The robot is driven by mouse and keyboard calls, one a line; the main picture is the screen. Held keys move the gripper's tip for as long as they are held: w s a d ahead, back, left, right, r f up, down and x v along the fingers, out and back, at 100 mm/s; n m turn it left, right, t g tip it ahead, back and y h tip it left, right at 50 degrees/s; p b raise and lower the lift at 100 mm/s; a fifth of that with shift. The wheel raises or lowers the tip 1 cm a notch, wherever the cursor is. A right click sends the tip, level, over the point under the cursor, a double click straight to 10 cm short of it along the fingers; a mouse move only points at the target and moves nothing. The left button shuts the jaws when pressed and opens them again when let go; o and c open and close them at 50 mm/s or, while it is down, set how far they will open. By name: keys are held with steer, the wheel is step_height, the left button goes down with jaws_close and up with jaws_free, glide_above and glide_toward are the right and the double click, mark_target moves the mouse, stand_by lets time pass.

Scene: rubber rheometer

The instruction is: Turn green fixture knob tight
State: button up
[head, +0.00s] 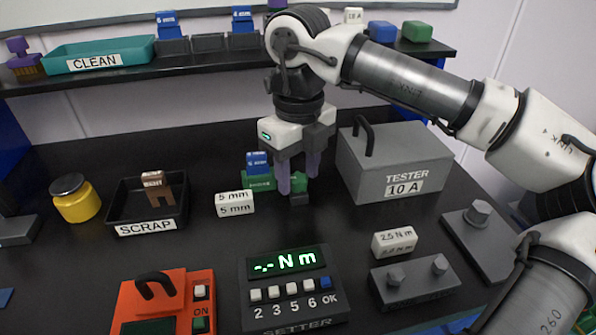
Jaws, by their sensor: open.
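The green fixture (260,181) sits on the black bench in the middle, left of the tester, partly hidden behind my gripper's fingers. A blue block (258,161) with white lettering stands at its left part. My gripper (298,181) points down over the fixture's right end, with its two purple fingers open. A small dark grey piece (299,199) shows just below and in front of the fingertips; I cannot tell whether it is the knob. No green knob shows clearly, and I cannot tell whether the fingers touch anything.
The grey tester (385,179) with a black handle stands close on the right. A white 5 mm block (235,204) lies at left front. The setter (291,291), reading "-.- N m", and a red device (164,301) stand in front. The scrap tray (126,212) is left.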

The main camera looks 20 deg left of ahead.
steer(key=shift+c, duration=0.3)
steer(key=c, duration=0.8)
steer(key=m+b, duration=0.1)
steer(key=m, duration=0.2)
steer(key=shift+f+b, duration=0.15)
steer(key=shift+b, duration=0.15)
steer(key=shift+m, duration=0.8)
steer(key=shift+m+b, duration=0.5)
steer(key=shift+m, duration=0.3)
steer(key=shift+m+b, duration=0.4)
steer(key=shift+m, duration=1.1)
